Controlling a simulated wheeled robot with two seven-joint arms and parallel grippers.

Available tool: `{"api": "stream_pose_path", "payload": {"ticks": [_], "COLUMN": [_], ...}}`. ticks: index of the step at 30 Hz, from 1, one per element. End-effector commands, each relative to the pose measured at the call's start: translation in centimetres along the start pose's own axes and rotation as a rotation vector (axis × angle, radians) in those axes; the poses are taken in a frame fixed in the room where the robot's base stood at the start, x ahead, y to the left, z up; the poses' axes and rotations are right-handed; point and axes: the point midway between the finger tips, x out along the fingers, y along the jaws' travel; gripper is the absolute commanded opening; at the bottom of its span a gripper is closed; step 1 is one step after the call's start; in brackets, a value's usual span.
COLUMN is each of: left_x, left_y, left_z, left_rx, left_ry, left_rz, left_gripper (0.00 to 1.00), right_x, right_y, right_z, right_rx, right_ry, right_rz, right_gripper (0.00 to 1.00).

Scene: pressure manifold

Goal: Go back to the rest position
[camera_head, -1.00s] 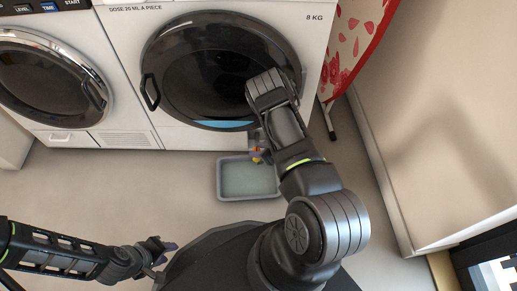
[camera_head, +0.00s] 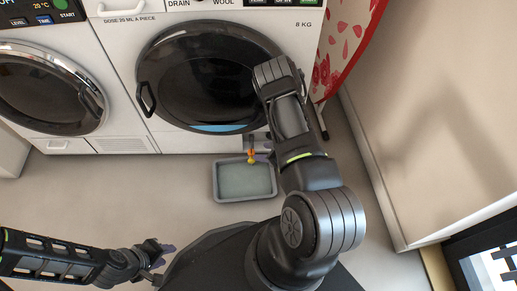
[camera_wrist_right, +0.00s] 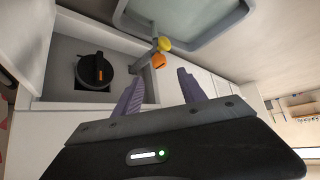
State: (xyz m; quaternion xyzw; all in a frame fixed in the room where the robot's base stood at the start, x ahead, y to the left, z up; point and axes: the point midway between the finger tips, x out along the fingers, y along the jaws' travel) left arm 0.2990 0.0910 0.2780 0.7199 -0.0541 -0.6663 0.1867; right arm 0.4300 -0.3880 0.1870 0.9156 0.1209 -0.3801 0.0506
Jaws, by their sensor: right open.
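My right arm reaches forward to the lower right of the right-hand washing machine in the head view, and its fingers are mostly hidden there behind the arm. In the right wrist view my right gripper (camera_wrist_right: 160,92) is open, its two purple fingers apart with nothing between them. A thin pipe with an orange cap (camera_wrist_right: 159,61) and a yellow cap (camera_wrist_right: 165,44) lies just beyond the fingertips; the orange part also shows in the head view (camera_head: 252,153). My left gripper (camera_head: 163,249) is low at the left, away from everything; its jaw opening is unclear.
A black round knob (camera_wrist_right: 94,71) with an orange mark sits in a recess beside the pipe. A grey tray (camera_head: 216,183) lies on the floor below the machine (camera_head: 115,55). A red-patterned cloth (camera_head: 345,45) hangs at right, near the wall (camera_head: 430,110). Floor at left is clear.

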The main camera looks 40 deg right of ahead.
Motion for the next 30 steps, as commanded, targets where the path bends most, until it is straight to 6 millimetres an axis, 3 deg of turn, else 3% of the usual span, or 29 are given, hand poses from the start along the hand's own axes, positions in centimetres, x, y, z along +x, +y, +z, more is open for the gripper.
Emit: {"api": "stream_pose_path", "payload": {"ticks": [22, 26, 30], "left_x": [-0.1, -0.1, -0.1], "left_y": [0.0, 0.0, 0.0], "left_z": [0.0, 0.0, 0.0], "left_rx": [0.0, 0.0, 0.0], "left_ry": [0.0, 0.0, 0.0], "left_rz": [0.0, 0.0, 0.0], "left_gripper": [0.36, 0.36, 0.36], "right_x": [-0.1, 0.5, -0.1], "right_y": [-0.8, -3.9, -11.9], "right_z": [-0.5, -1.6, -2.7], "right_rx": [0.034, 0.153, 0.34], "right_ry": [-0.011, -0.07, -0.22], "right_rz": [0.018, 0.064, 0.063], "right_gripper": [0.48, 0.48, 0.48]}}
